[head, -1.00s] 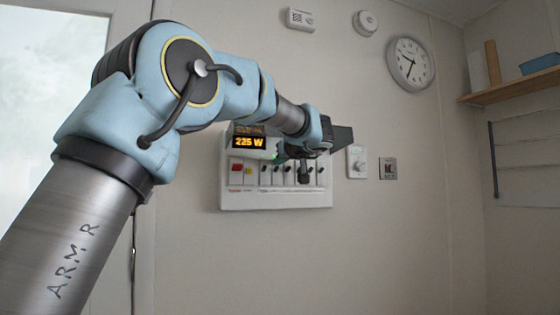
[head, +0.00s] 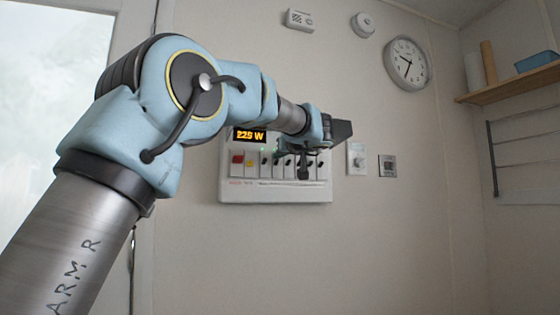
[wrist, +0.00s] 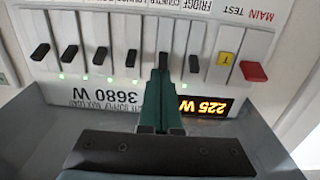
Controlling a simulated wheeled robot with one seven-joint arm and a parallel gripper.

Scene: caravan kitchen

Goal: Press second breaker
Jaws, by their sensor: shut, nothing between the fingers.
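The white breaker panel (head: 275,195) is on the wall, partly hidden behind my arm in the head view. In the wrist view it appears upside down, with a red MAIN switch (wrist: 253,71), a yellow test switch (wrist: 225,60) and a row of black-levered breakers. The first breaker (wrist: 194,63) is beside the test switch. The second breaker (wrist: 164,58) is directly beyond my fingertips, which overlap its lever. My gripper (wrist: 160,75) is shut and empty; it also shows in front of the panel in the head view (head: 304,174). I cannot tell whether the tips touch the lever.
An orange display (wrist: 205,105) reads 225 W. Green lights (wrist: 111,79) show by several breakers. Wall fittings (head: 357,158) are just right of the panel. A clock (head: 408,63) and shelf (head: 515,82) are higher right. The wall below the panel is clear.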

